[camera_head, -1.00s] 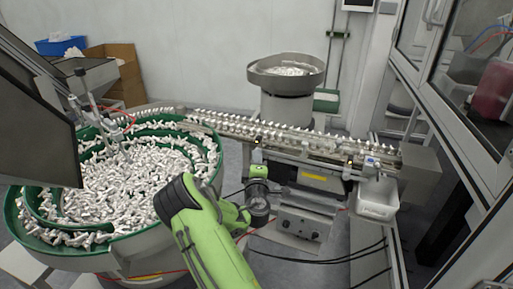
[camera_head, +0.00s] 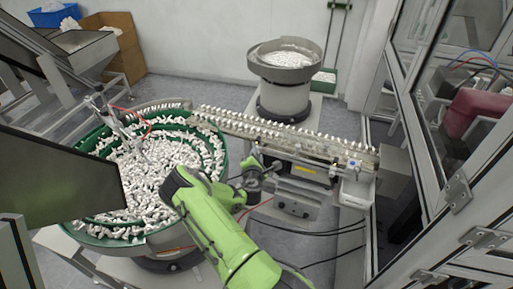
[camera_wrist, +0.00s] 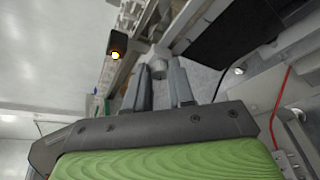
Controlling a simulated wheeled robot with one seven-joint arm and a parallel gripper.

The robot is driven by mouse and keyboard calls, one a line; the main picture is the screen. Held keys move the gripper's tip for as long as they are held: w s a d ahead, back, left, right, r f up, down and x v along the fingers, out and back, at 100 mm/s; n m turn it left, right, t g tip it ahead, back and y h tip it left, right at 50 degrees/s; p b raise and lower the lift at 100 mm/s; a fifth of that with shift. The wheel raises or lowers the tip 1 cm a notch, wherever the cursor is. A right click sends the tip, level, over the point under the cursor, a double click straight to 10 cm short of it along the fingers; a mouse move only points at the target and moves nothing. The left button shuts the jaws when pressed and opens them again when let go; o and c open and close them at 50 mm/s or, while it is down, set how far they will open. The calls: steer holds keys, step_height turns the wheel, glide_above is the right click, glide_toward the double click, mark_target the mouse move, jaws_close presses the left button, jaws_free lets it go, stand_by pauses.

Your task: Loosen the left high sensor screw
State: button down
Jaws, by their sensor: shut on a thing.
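In the wrist view, the two grey fingers of my gripper (camera_wrist: 160,78) are shut on a small grey round screw (camera_wrist: 158,66) below the rail. The fingertips and the screw are too small or hidden to make out there.
A green-rimmed bowl feeder (camera_head: 222,160) full of white parts stands left of my arm. A second round feeder (camera_head: 285,75) stands behind the rail. Glazed frames close off the right side.

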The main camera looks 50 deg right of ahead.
steer(key=shift+n+p, duration=0.4)
steer(key=shift+p, duration=0.25)
steer(key=c, duration=1)
jaws_free()
steer(key=shift+o, duration=0.2)
